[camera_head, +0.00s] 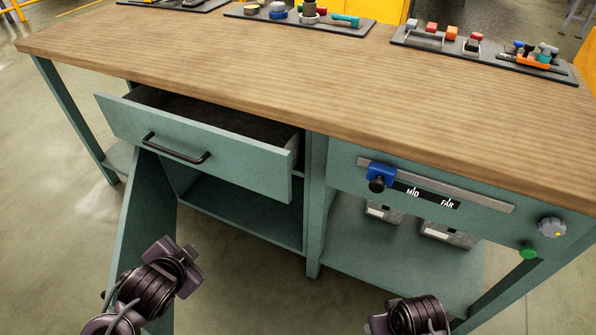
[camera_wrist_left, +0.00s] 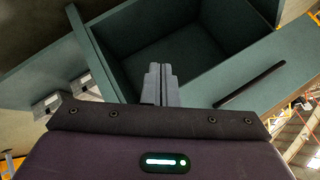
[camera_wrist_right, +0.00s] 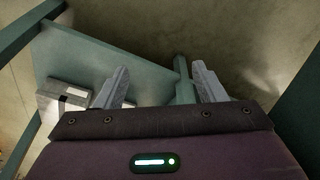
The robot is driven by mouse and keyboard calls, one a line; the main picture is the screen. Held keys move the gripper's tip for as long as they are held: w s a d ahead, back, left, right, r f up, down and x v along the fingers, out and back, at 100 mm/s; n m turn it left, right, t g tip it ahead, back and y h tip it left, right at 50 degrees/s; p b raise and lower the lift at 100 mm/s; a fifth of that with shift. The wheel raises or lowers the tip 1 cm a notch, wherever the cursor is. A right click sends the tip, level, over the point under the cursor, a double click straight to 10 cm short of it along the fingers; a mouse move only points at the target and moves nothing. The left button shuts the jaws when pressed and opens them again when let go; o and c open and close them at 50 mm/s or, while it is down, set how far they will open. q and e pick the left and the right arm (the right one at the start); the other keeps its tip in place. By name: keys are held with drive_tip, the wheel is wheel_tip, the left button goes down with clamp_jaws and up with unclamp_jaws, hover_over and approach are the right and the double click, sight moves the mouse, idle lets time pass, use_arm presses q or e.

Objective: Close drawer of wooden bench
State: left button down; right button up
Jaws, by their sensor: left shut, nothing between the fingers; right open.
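The wooden bench (camera_head: 300,75) has a teal frame and a wood top. Its drawer (camera_head: 200,143) is at the left, pulled out, with the dark inside showing behind its front. A black bar handle (camera_head: 175,148) is on the drawer front and also shows in the left wrist view (camera_wrist_left: 250,85). My left gripper (camera_wrist_left: 160,84) is shut and empty; in the head view its wrist is below and in front of the drawer, apart from the handle. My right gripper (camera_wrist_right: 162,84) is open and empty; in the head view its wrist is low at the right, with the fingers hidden.
A teal panel (camera_head: 148,215) stands out below the drawer, beside an open compartment (camera_head: 240,210). A blue slider (camera_head: 381,174), a grey knob (camera_head: 551,227) and a green button (camera_head: 529,251) are on the right front. Trays of small parts (camera_head: 300,20) line the back; the middle of the top is clear.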

use_arm(q)
drive_tip(key=w+r+m+t+h, duration=0.3)
drive_tip(key=w+r+m, duration=0.2)
drive_tip(key=m, duration=0.2)
use_arm(e)
drive_tip(key=s+a+f+g, duration=0.1)
drive_tip(key=s+f, duration=0.3)
drive_tip(key=f, duration=1)
use_arm(q)
drive_tip(key=m+t+h+b, duration=0.1)
drive_tip(key=m+h+b, duration=0.25)
drive_tip(key=m, duration=0.35)
approach(237, 166)
drive_tip(key=x, duration=0.5)
drive_tip(key=shift+f, duration=0.35)
drive_tip(key=shift+w+d, duration=0.3)
drive_tip(key=shift+w, duration=0.35)
use_arm(e)
wheel_tip(237, 166, up, 11)
drive_tip(key=a+n, duration=0.1)
drive_tip(key=shift+s+g, duration=0.3)
drive_tip(key=shift+r, duration=0.1)
